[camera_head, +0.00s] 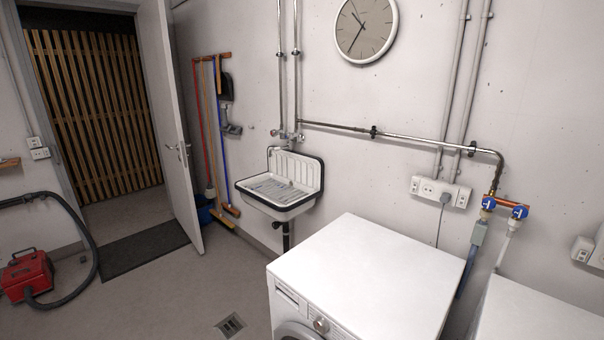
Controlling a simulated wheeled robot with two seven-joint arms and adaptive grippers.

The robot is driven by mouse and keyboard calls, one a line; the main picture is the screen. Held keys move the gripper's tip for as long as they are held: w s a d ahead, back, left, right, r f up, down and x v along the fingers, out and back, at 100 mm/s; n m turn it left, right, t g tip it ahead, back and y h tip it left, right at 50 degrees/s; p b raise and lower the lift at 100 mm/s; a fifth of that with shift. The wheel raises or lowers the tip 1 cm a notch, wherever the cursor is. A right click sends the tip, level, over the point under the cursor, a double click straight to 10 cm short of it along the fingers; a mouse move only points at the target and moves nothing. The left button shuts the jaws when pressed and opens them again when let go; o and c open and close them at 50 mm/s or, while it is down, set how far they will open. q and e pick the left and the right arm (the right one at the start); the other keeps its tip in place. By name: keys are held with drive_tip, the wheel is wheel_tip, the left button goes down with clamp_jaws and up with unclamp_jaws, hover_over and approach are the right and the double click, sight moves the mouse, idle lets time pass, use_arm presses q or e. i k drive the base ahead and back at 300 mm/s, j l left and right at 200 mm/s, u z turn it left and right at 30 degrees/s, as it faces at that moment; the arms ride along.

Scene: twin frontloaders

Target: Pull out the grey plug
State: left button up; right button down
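The grey plug (445,197) sits in the white wall socket strip (428,189) above the back of the white washing machine. Its cord (439,225) hangs down the wall and goes out of sight behind the machine. Neither my left nor my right gripper is in view.
The washing machine (365,265) stands in front of the socket wall, with a second white machine (535,312) at the lower right. Water valves and a hose (478,232) are right of the socket. A sink (281,186) hangs to the left. Floor (165,285) at left centre is clear.

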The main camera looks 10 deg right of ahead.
sight(444, 198)
drive_tip(key=z, duration=1.3)
drive_tip(key=i+j+u, duration=0.15)
drive_tip(key=j, duration=0.2)
drive_tip(key=i+j+u, duration=0.15)
drive_tip(key=j, duration=0.2)
drive_tip(key=j+u, duration=0.15)
drive_tip(key=j, duration=0.2)
drive_tip(key=i, duration=0.05)
